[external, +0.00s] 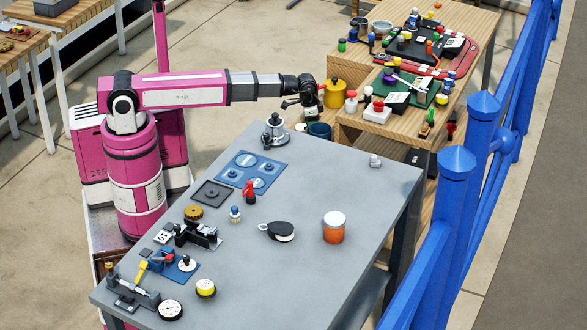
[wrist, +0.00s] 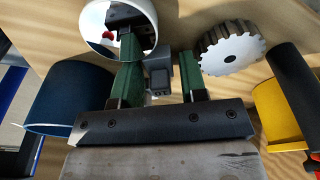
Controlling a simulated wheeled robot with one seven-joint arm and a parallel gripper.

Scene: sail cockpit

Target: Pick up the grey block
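A small grey block (wrist: 160,78) with a darker recessed face shows between my fingers in the wrist view, over the wooden bench. My gripper (wrist: 160,85) is open, with its two green fingers on either side of the block. The block sits closer to the left finger, and a gap shows on its right. I cannot tell whether the left finger touches it. In the external view my gripper (external: 309,101) is low over the near end of the wooden bench; I cannot make out the block there.
In the wrist view, a blue cup (wrist: 62,98) is at left, a white round container (wrist: 98,28) at top, a toothed white-faced wheel (wrist: 229,47) at upper right and a yellow pot (wrist: 279,112) at right. The grey table (external: 300,185) stands in front of the wooden bench (external: 462,20).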

